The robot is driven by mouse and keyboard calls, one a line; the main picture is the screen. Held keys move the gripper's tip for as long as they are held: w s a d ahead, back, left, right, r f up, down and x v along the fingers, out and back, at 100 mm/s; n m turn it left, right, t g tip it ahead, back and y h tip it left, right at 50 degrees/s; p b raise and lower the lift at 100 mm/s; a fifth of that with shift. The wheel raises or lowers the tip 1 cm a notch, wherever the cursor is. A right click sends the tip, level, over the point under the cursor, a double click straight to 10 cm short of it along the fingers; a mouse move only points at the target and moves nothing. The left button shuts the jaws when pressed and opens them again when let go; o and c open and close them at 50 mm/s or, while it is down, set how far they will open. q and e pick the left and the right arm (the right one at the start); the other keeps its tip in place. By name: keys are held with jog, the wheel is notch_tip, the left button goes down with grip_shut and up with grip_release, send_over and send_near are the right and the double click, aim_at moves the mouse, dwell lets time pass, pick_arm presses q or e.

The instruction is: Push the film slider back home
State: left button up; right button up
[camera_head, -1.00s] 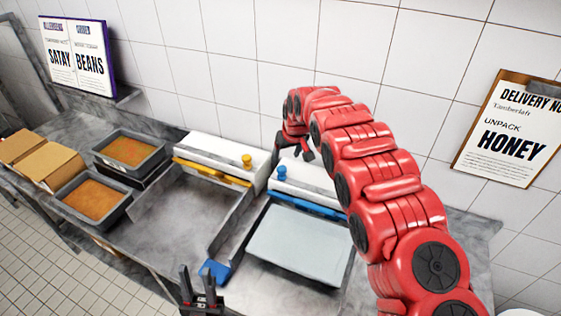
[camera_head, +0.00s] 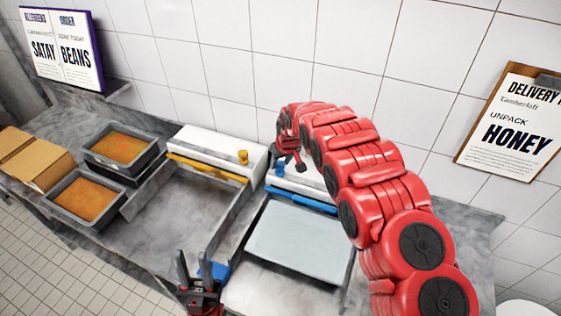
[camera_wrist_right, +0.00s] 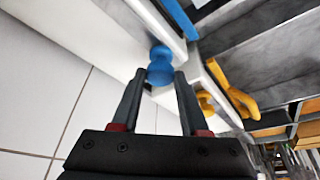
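A blue knob (camera_head: 279,168) stands on the right white film dispenser (camera_head: 305,178), which has a blue bar (camera_head: 300,201) along its front. A yellow knob (camera_head: 243,157) sits on the left white dispenser (camera_head: 215,148), with a yellow bar (camera_head: 207,169). My right gripper (camera_head: 291,163) is at the blue knob. In the right wrist view my right gripper (camera_wrist_right: 158,78) is open, with the blue knob (camera_wrist_right: 160,66) at its fingertips, not gripped. Whether a finger touches the knob I cannot tell.
A film-covered tray (camera_head: 300,242) lies before the right dispenser; an empty grey tray bay (camera_head: 190,205) is left of it. Two food tubs (camera_head: 85,200) (camera_head: 122,148) and cardboard boxes (camera_head: 35,160) stand at left. A blue object (camera_head: 213,270) lies behind my left gripper. Tiled wall behind.

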grip_shut()
dwell(1.0)
